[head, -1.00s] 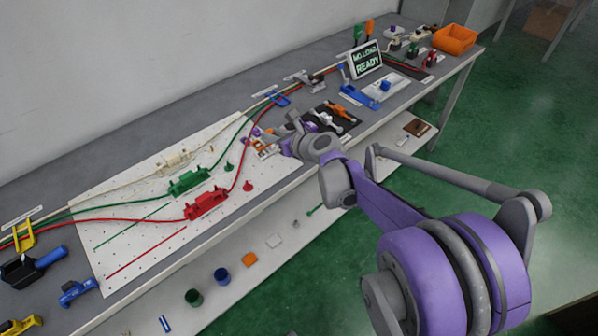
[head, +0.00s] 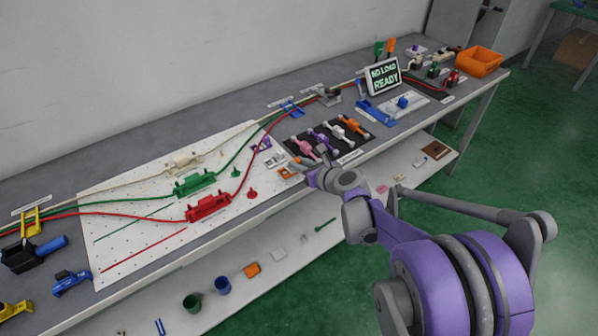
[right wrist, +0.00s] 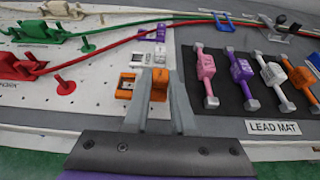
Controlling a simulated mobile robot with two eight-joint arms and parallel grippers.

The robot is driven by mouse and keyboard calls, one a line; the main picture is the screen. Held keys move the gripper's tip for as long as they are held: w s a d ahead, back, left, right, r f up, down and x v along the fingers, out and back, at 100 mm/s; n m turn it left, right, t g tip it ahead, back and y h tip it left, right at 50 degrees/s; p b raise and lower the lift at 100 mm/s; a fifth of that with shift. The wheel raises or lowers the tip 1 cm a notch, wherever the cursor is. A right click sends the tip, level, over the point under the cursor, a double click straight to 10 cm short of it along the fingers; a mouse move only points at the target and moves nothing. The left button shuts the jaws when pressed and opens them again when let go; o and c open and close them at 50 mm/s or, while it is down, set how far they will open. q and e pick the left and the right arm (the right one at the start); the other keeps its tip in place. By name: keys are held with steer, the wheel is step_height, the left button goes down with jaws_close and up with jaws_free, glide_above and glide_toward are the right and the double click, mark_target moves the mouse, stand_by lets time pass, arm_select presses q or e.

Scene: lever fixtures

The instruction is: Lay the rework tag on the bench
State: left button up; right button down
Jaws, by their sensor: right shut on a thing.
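My right gripper (right wrist: 160,100) is shut on a small orange piece (right wrist: 159,83), which shows between its two grey fingers at the board's right end. I take this piece to be the rework tag, but no lettering on it can be read. The lower part of the piece is hidden by the fingers, so I cannot tell whether it touches the surface. In the head view my right gripper (head: 312,166) is at the bench's front edge. The grey bench (head: 130,146) runs along the wall. My left gripper is not in view.
Another orange piece (right wrist: 125,87) sits just left of the fingers, with white pieces (right wrist: 143,57) and purple ones behind. A black lead mat (right wrist: 245,105) with pink, purple, white and orange leads lies to the right. The pegboard (head: 130,260) carries red, green and cream fixtures.

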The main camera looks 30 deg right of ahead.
steer(key=shift+f, duration=1.45)
steer(key=shift+f+b, duration=0.1)
steer(key=shift+b, duration=0.25)
steer(key=c, duration=0.7)
jaws_free()
steer(key=shift+c, duration=0.2)
